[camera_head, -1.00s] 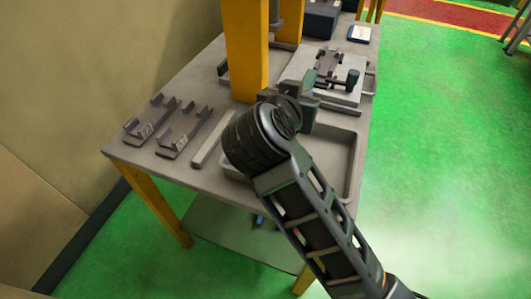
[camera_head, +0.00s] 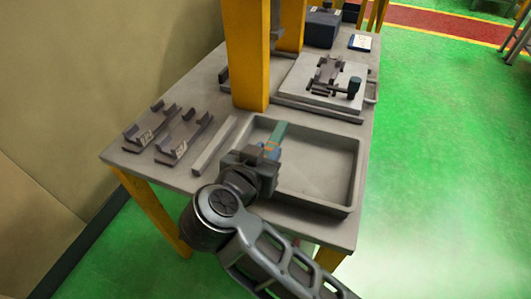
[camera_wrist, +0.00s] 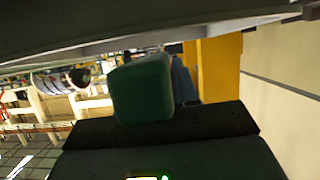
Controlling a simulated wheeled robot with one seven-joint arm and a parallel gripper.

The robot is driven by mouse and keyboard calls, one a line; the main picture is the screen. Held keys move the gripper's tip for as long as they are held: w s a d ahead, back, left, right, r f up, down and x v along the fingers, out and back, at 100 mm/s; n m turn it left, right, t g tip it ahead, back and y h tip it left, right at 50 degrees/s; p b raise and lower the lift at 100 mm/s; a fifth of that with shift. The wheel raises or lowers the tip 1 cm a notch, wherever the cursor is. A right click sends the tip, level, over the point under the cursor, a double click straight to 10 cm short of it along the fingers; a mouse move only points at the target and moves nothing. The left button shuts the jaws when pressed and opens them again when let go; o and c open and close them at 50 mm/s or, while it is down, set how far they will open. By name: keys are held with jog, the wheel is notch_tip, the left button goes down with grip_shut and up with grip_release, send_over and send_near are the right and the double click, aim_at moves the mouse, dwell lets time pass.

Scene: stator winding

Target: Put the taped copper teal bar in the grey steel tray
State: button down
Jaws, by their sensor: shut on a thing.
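My gripper (camera_head: 262,161) is shut on the taped copper teal bar (camera_head: 279,133) in the head view. The bar's teal end points up and away from the gripper, with a copper-coloured band close to the jaws. The bar's green end face (camera_wrist: 142,92) fills the middle of the wrist view. The grey steel tray (camera_head: 352,178) is an open shallow box at the table's front right. The gripper and bar are over the tray's left part. I cannot tell how high the bar is above the tray floor. The tray looks empty where it shows.
A long grey bar (camera_head: 214,146) lies left of the tray. Two dark brackets with labels (camera_head: 152,127) lie further left. A yellow post (camera_head: 247,60) stands behind the tray. A pale plate with a clamp fixture (camera_head: 322,80) is at the back right.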

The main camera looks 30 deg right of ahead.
jog(key=shift+f+p, duration=0.5)
jog(key=c, duration=0.8)
grip_release()
jog(key=shift+f, duration=0.1)
jog(key=shift+c, duration=0.2)
jog(key=shift+r+b, duration=0.45)
jog(key=shift+b, duration=0.3)
jog(key=p+v, duration=0.1)
jog(key=v, duration=1.1)
jog(key=shift+r, duration=0.35)
